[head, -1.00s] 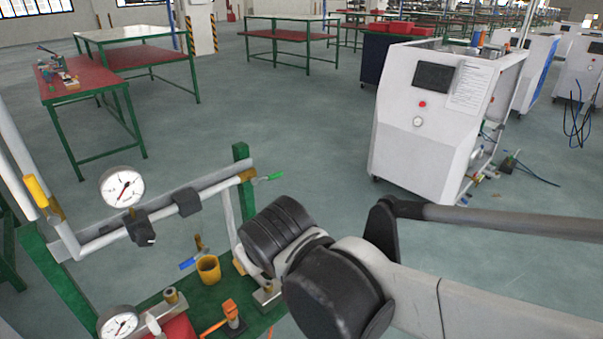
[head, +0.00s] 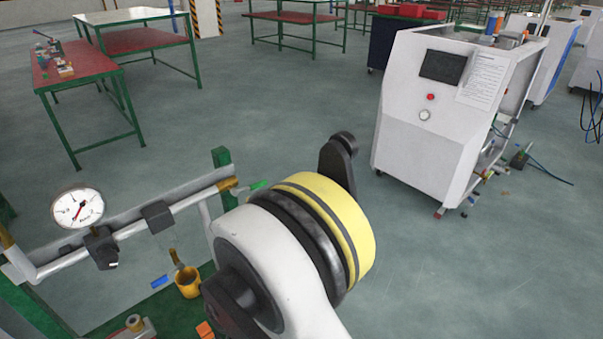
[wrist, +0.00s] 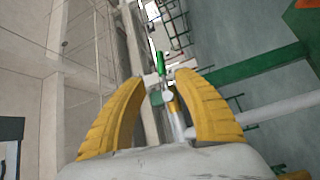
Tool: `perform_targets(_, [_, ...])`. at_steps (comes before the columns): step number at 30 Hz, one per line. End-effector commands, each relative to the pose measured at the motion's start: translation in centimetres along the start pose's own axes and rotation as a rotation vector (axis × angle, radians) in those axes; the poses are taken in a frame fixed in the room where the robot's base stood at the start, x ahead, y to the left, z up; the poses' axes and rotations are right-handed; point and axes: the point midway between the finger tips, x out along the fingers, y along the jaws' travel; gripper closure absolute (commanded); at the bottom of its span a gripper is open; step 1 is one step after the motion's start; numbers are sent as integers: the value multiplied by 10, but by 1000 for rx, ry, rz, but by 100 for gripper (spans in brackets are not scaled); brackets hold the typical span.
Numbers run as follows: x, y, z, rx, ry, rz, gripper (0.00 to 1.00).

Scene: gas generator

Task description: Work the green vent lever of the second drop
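The green vent lever (head: 259,185) shows in the head view at the right end of the upper pipe, beside a brass fitting (head: 228,184). My arm partly covers the pipe below it. In the wrist view the green lever (wrist: 160,64) stands beyond and between the two yellow fingertips of my gripper (wrist: 160,77). The brass fitting (wrist: 173,106) and its pipe show between the fingers. The fingers are apart, and I see no grip on the lever. Whether a fingertip touches the valve cannot be told. My gripper is hidden in the head view.
A round gauge (head: 77,208) and a black clamp (head: 157,216) sit along the pipe. A green post (head: 222,160) stands behind it. A yellow cup (head: 188,282) is below. A white cabinet (head: 425,140) stands back right. The floor between is clear.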

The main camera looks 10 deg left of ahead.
Motion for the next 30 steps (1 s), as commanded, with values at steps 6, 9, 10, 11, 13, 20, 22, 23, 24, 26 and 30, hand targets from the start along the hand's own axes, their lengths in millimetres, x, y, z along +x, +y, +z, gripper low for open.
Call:
perform_targets(6, [7, -5, -9, -15, 21, 19, 62])
perform_targets(9, [25, -3, -8, -14, 19, 19, 62])
perform_targets(10, [31, -6, -8, -14, 19, 19, 62])
perform_targets(11, [38, -7, -8, -14, 19, 18, 62])
perform_targets(13, [52, -7, -8, -14, 18, 18, 62])
perform_targets(20, [90, -6, -10, -14, 20, 18, 62])
perform_targets(22, [97, -5, -9, -14, 19, 18, 62])
perform_targets(23, [99, -5, -10, -14, 20, 18, 62])
perform_targets(24, [101, -4, -10, -14, 20, 17, 62])
perform_targets(26, [103, -4, -10, -14, 21, 17, 62])
perform_targets(30, [103, -3, -11, -14, 21, 17, 62])
